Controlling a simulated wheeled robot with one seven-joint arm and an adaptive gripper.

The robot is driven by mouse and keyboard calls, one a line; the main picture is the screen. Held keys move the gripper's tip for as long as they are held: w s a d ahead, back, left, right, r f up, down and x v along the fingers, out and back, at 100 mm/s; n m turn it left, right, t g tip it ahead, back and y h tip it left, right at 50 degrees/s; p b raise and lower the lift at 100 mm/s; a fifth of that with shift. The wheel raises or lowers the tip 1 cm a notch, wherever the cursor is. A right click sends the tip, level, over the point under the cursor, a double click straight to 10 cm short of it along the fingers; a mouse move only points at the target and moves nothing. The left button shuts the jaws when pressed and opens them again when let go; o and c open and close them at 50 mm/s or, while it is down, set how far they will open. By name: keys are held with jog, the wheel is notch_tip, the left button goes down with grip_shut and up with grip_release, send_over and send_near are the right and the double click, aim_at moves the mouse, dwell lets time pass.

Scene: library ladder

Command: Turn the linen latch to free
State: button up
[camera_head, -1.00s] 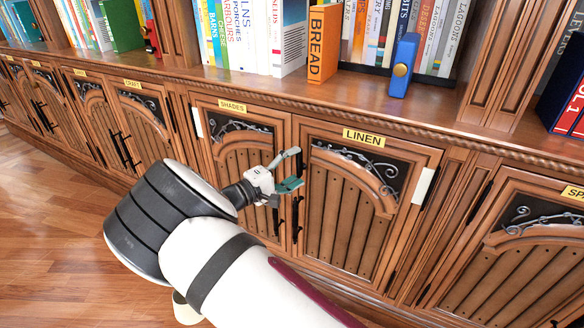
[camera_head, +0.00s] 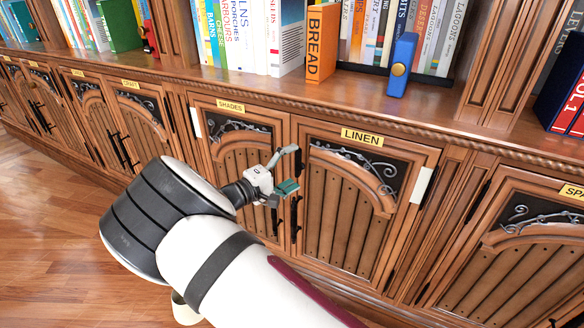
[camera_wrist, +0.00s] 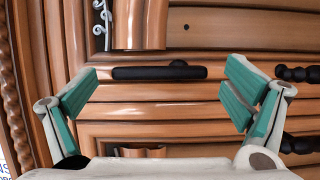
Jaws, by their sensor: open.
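The LINEN door (camera_head: 350,210) is shut, with a yellow LINEN plate (camera_head: 362,137) above it. A slim black bar with a small raised knob, which looks like the linen latch (camera_wrist: 150,73), lies on the door frame in the wrist view. It lies along the line between my two fingertips, and is at most partly visible in the head view behind my gripper. My gripper (camera_head: 290,169) is open and empty in front of the seam between the SHADES and LINEN doors. Its teal pads stand wide on either side of the bar, with no contact visible.
Black door handles (camera_head: 296,220) run below my gripper; they also show at the right of the wrist view (camera_wrist: 298,74). The shut SHADES door (camera_head: 245,180) is on the left. A ledge with books and a blue block (camera_head: 403,65) is above.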

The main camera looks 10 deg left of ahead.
jog(key=v, duration=1.2)
jog(key=shift+a, duration=0.1)
